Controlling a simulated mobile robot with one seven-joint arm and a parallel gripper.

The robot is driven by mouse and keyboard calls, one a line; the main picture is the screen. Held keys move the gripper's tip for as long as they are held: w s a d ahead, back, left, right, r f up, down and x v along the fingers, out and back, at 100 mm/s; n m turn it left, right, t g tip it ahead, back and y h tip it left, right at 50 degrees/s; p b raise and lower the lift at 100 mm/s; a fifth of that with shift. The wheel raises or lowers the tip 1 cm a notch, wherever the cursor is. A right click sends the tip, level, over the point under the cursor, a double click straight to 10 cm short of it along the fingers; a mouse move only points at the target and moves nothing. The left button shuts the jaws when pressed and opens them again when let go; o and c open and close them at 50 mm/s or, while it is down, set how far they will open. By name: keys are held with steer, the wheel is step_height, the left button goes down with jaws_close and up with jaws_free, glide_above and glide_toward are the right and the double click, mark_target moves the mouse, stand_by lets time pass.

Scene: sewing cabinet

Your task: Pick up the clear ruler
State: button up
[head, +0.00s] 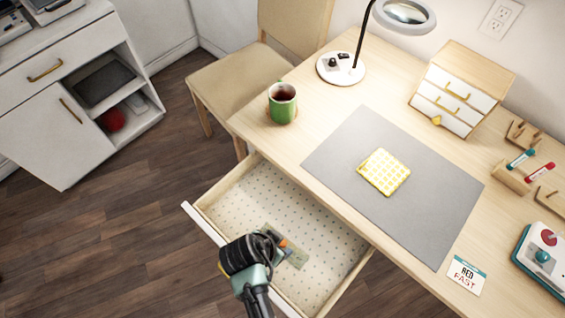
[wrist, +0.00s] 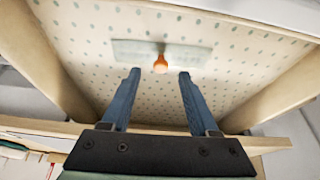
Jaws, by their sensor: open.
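The clear ruler (wrist: 190,54) lies flat in the open drawer, a pale see-through strip running across the wrist view. An orange knob-like piece (wrist: 160,63) shows at its middle. In the head view the ruler (head: 298,258) is partly hidden behind my gripper. My gripper (wrist: 158,75) is open, its two blue fingers pointing into the drawer, one on each side of the orange piece in the wrist view. Nothing is held. I cannot tell how far the fingertips are above the ruler.
The drawer (head: 325,295) has a dotted lining and wooden walls around my gripper. Above it is the desk with a grey mat (head: 345,150), yellow checked cloth (head: 384,172), green mug (head: 282,104) and lamp (head: 341,68). A chair (head: 235,85) stands behind; floor at left is clear.

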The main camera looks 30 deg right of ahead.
mark_target(282, 243)
steer(key=shift+x, duration=1.8)
jaws_close()
